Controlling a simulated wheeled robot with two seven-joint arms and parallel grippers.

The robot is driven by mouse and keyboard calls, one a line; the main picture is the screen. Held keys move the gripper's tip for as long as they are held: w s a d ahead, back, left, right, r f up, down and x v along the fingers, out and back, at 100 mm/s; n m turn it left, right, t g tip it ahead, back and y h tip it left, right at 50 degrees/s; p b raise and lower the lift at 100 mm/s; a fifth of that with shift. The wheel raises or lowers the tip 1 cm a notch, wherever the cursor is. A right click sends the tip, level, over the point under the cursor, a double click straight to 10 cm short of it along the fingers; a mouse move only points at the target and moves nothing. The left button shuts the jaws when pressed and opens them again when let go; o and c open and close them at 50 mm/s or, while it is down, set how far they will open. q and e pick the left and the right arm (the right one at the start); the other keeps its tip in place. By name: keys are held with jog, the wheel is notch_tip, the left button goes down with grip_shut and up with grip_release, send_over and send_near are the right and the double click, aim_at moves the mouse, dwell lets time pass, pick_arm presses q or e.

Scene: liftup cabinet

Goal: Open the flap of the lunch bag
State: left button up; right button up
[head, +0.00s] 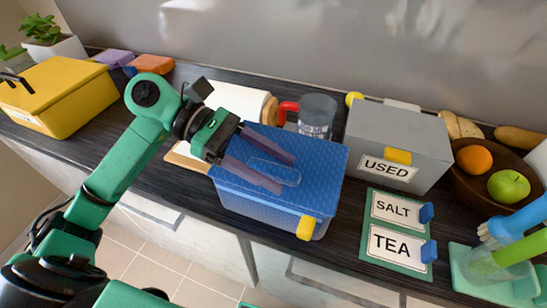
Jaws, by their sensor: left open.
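The lunch bag (270,212) appears to be the blue, textured, box-shaped one on the dark counter in the middle of the head view. Its top is closed, with a pale blue handle-like strip (272,170) on it. A yellow tab (306,228) sits at its front edge, near the right corner. My left gripper (286,175) is open over the top, its two fingers on either side of the strip in the picture. I cannot tell whether the fingers touch the bag. My right gripper is not in view.
A grey box (398,135) labelled USED stands right of the bag, with a jar (317,115) behind. SALT and TEA cards (398,228) lie front right. A fruit bowl (470,185) and brushes (500,255) are farther right. A yellow box (65,95) stands left.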

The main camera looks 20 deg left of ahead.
pick_arm(q)
jog(key=shift+d, duration=0.15)
grip_shut()
dwell(1.4)
